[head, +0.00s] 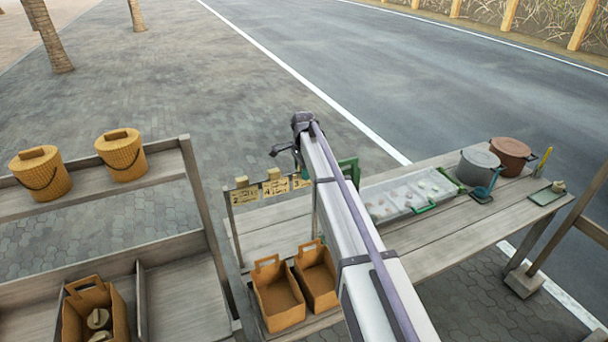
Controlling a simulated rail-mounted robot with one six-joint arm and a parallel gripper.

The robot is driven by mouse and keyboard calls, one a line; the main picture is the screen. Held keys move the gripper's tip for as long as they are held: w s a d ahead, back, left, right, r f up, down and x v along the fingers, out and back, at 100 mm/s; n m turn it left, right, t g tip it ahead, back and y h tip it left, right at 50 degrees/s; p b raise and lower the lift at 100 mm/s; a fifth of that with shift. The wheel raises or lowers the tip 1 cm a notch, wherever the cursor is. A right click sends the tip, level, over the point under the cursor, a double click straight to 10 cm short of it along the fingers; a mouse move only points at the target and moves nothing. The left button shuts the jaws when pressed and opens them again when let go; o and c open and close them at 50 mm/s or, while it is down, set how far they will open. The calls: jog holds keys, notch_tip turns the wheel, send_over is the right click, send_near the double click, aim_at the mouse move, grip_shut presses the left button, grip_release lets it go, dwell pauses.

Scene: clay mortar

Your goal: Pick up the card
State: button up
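A further card (301,182) on the right is partly hidden by my arm. Wooden clip-like blocks sit on top of them. Which one is the task's card I cannot tell. My gripper (281,151) shows small and dark at the far end of my arm, above and beyond the cards in the picture. It looks apart from them. Its fingers are too small and turned away to judge.
Two open brown paper bags (281,303) stand in front of the cards. A clear tray (408,194), a grey pot (478,167) and a brown pot (511,156) stand on the right counter. Lidded baskets (122,155) stand on the left shelf. My arm hides the counter's middle.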

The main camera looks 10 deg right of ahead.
jog(key=c, duration=0.7)
jog(key=shift+r, duration=0.1)
jog(key=shift+r+p, duration=0.35)
jog(key=shift+p, duration=0.1)
notch_tip(320, 180, up, 4)
jog(key=p, duration=0.3)
jog(key=shift+f+p, duration=0.2)
jog(key=shift+p, duration=0.1)
jog(key=s+a+f+b, duration=0.1)
jog(key=s+a, duration=1.2)
jog(key=shift+d+r+p, duration=0.2)
jog(key=shift+r+p, duration=2.05)
